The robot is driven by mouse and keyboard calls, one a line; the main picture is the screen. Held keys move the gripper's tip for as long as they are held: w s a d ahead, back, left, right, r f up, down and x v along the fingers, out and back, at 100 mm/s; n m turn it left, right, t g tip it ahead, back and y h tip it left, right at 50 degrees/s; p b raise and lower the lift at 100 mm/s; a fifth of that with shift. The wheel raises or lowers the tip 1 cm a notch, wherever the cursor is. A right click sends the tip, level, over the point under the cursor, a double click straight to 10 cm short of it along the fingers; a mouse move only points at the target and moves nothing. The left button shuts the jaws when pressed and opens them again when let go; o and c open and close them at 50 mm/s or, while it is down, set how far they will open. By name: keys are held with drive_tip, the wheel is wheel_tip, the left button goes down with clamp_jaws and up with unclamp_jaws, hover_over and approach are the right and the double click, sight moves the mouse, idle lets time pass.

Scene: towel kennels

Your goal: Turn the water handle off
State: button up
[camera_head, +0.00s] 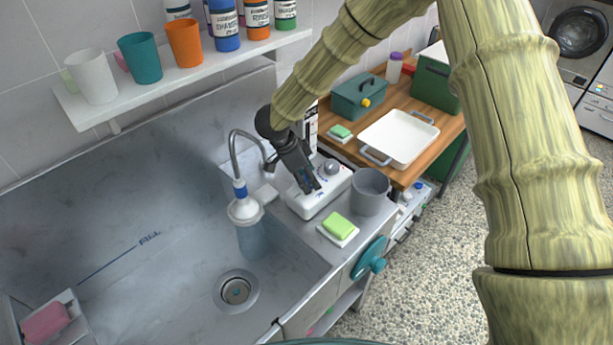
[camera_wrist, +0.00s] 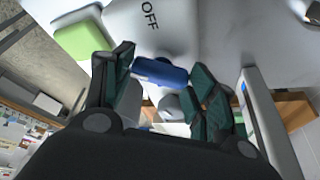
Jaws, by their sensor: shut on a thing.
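The water handle is a small blue lever (camera_wrist: 160,72) between my fingers in the wrist view, next to a white control box (camera_wrist: 190,22) marked OFF. In the head view the white box (camera_head: 309,205) sits on the sink's right ledge, with my gripper (camera_head: 309,183) reaching down onto it from above. My gripper is shut on the blue handle, whose far side is partly hidden by the fingers. A white shower head (camera_head: 244,210) on a curved hose hangs left of the box. A bluish column below it looks like water.
A grey cup (camera_head: 370,191) and a green sponge (camera_head: 338,227) on a dish stand close right of the box. The metal sink (camera_head: 150,285) lies left. A shelf (camera_head: 190,70) with cups and bottles is above it. A wooden table (camera_head: 427,118) holds a white tray (camera_head: 398,138).

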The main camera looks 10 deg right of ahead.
drive_tip(key=shift+w+r+m, duration=0.1)
drive_tip(key=shift+r+m, duration=0.1)
drive_tip(key=shift+m, duration=0.1)
drive_tip(key=shift+m+g+p, duration=0.4)
drive_tip(key=shift+m+p, duration=0.1)
drive_tip(key=shift+m, duration=0.1)
drive_tip(key=m+g, duration=0.1)
drive_tip(key=m, duration=0.2)
drive_tip(key=shift+w+d+m+p, duration=0.1)
drive_tip(key=shift+m+p, duration=0.2)
drive_tip(key=shift+p, duration=0.1)
drive_tip(key=m+g+y, duration=0.1)
drive_tip(key=m, duration=0.2)
drive_tip(key=m+g, duration=0.1)
drive_tip(key=m, duration=0.2)
drive_tip(key=shift+d+y, duration=0.1)
drive_tip(key=shift+y, duration=0.3)
drive_tip(key=o, duration=1)
